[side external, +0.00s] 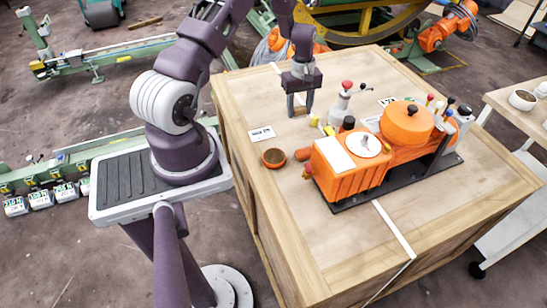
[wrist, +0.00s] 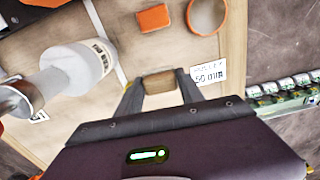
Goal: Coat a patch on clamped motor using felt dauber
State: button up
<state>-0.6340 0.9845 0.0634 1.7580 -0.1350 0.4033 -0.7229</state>
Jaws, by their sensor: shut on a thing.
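My gripper (side external: 300,104) points down over the far left part of the wooden bench top. It is shut on a small tan block (wrist: 160,83), which shows between the fingertips in the wrist view. This may be the felt dauber's handle; its lower end is hidden, and I cannot tell whether it touches the bench. The orange motor assembly (side external: 349,180) sits on a dark base plate to the right and nearer the camera, apart from my gripper. A white panel lies on its top. An orange round housing (side external: 407,122) stands behind it.
A white bottle with a red cap (side external: 340,107) stands close right of my gripper. A small bowl (side external: 274,157), an orange block (side external: 303,154) and a printed card (side external: 262,133) lie near the bench's left edge. Several coloured-capped bottles (side external: 440,105) stand behind the motor.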

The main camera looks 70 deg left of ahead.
dwell(0.3)
send_near(274, 156)
jog(key=shift+f, duration=2.85)
jog(key=shift+f, duration=0.6)
notch_tip(274, 156, up, 7)
dwell(0.6)
